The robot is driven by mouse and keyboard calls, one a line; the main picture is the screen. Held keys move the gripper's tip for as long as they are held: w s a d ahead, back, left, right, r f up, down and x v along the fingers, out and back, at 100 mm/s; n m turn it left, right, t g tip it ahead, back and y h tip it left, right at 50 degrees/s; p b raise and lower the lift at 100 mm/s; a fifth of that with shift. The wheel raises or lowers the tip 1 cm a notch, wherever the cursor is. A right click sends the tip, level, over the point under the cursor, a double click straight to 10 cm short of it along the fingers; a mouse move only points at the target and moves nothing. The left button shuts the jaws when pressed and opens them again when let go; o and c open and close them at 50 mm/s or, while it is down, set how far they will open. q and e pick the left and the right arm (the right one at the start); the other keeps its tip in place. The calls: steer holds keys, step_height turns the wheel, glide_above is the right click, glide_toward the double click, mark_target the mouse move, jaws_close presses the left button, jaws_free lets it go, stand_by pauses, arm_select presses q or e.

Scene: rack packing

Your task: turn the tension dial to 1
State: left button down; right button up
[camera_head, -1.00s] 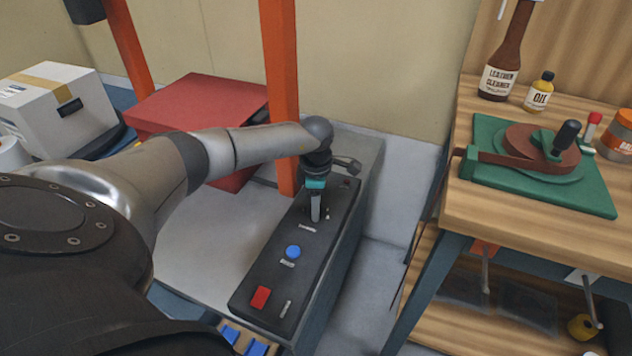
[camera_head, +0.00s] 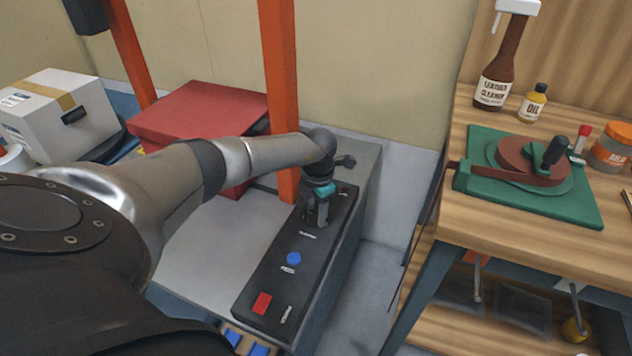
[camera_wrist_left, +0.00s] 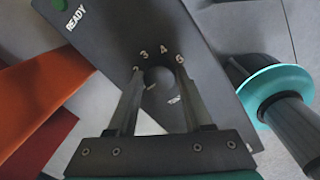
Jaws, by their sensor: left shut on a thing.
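The tension dial (camera_wrist_left: 158,78) is a dark round knob on the black control panel (camera_head: 275,275). In the left wrist view it sits between my two fingers, with white numerals printed in an arc around its far side; 3 and 4 are readable. My left gripper (camera_head: 316,222) points down at the far part of the panel, its fingers (camera_wrist_left: 160,85) shut on the dial. The fingers hide part of the scale, and I cannot tell which number the dial points to. In the head view the dial is hidden by the gripper. My right gripper is not in view.
A blue button (camera_head: 294,258) and a red switch (camera_head: 261,303) lie nearer on the panel. An orange post (camera_head: 280,90) and a red box (camera_head: 195,105) stand left of the gripper. A wooden workbench (camera_head: 520,235) stands right, across a floor gap.

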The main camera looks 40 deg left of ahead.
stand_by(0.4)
arm_select(q)
steer(key=shift+c, duration=1.6)
jaws_free()
steer(key=shift+r, duration=0.1)
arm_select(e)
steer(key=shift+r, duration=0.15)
arm_select(q)
steer(key=shift+r+p, duration=0.8)
steer(key=shift+p, duration=0.1)
step_height(320, 180, up, 8)
steer(key=p, duration=0.7)
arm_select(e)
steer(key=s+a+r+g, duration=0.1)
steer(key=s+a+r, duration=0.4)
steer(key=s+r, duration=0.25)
arm_select(q)
step_height(320, 180, up, 10)
steer(key=p, duration=0.9)
glide_above(316, 214)
steer(key=shift+r, duration=0.1)
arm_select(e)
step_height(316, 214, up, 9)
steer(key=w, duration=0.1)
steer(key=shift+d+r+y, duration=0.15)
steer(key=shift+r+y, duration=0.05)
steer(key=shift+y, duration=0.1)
